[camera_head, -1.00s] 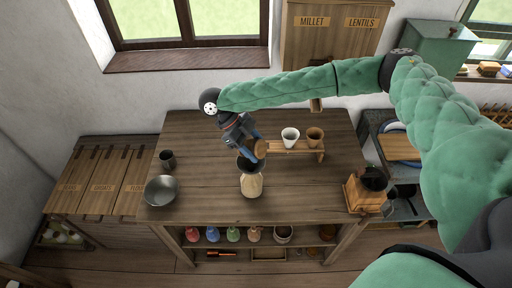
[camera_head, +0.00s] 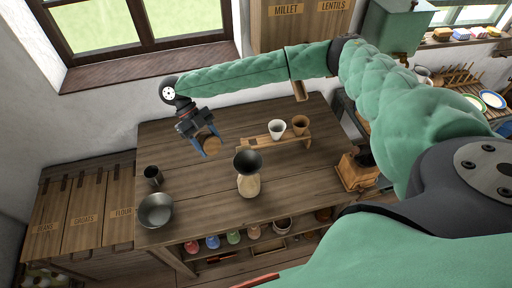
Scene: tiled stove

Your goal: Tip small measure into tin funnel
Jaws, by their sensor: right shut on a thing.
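The tin funnel (camera_head: 248,161) is dark and wide-mouthed. It sits in the neck of a pale bottle-like container (camera_head: 248,187) on the wooden table. My right gripper (camera_head: 206,145), with blue fingers, is shut on a small brown measure (camera_head: 213,146). It holds the measure above the table, to the left of the funnel and apart from it. The measure's round end faces the camera; whether anything is inside cannot be told. My left gripper is not in view.
A small wooden rack (camera_head: 261,141) holds a white cup (camera_head: 277,127) and a brown cup (camera_head: 300,124). A metal bowl (camera_head: 155,211) and a dark cup (camera_head: 153,175) stand at the left. A wooden grinder (camera_head: 355,172) stands at the right. The table's back left is clear.

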